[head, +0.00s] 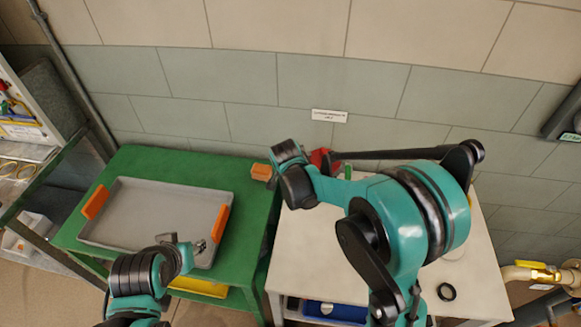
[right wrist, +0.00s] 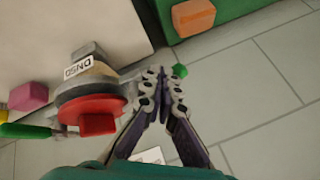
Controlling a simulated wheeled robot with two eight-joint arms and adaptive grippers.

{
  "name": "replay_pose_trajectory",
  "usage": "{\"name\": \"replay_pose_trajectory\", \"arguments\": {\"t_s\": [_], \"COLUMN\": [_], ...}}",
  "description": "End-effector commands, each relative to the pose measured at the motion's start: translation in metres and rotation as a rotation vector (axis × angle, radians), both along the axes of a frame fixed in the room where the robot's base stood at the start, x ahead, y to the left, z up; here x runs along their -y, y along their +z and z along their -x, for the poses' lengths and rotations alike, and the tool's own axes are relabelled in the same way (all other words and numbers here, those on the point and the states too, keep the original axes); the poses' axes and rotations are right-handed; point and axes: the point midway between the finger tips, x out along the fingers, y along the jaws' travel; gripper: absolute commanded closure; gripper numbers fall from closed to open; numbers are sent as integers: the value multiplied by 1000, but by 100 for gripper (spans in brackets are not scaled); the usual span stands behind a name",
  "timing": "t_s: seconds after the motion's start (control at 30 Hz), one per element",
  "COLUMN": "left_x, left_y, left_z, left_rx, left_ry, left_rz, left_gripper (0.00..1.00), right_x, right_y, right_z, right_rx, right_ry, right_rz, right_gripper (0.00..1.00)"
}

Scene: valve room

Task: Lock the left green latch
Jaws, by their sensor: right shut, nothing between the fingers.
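In the right wrist view a grey valve-like fitting (right wrist: 88,75) marked DN50 with a red disc (right wrist: 92,108) stands by the white table's edge. A small green piece (right wrist: 180,71) is just right of my right fingertips, apparently the left latch; I cannot tell whether they touch. A longer green lever (right wrist: 25,131) is on the fitting's other side. My right gripper (right wrist: 160,82) is shut and empty beside the fitting. In the head view my right arm mostly hides the fitting; a bit of red (head: 320,158) and green (head: 347,173) shows. My left gripper (head: 197,246) is by the grey tray; its jaw state is unclear.
A grey tray (head: 135,187) with orange handles lies on the green table (head: 160,160). An orange block (head: 262,172) sits at that table's right edge. The white table (head: 315,255) bears a black ring (head: 446,292). A tiled wall (head: 260,75) closes the back.

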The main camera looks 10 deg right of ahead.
Motion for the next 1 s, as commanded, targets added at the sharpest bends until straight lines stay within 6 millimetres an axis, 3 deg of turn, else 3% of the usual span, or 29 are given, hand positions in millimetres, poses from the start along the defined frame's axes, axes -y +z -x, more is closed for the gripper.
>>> {"name": "replay_pose_trajectory", "arguments": {"t_s": [0.33, 1.0], "left_x": [0, 0], "left_y": [3, 5], "left_z": [0, 0], "left_rx": [0, 0], "left_ry": [0, 0], "left_rz": [0, 0], "left_gripper": [60, 60], "right_x": [-14, -16], "right_y": [0, 0], "right_z": [-23, -43], "right_rx": [0, 1], "right_ry": [-272, -268], "right_rz": [2, -1], "right_gripper": [100, 100]}}
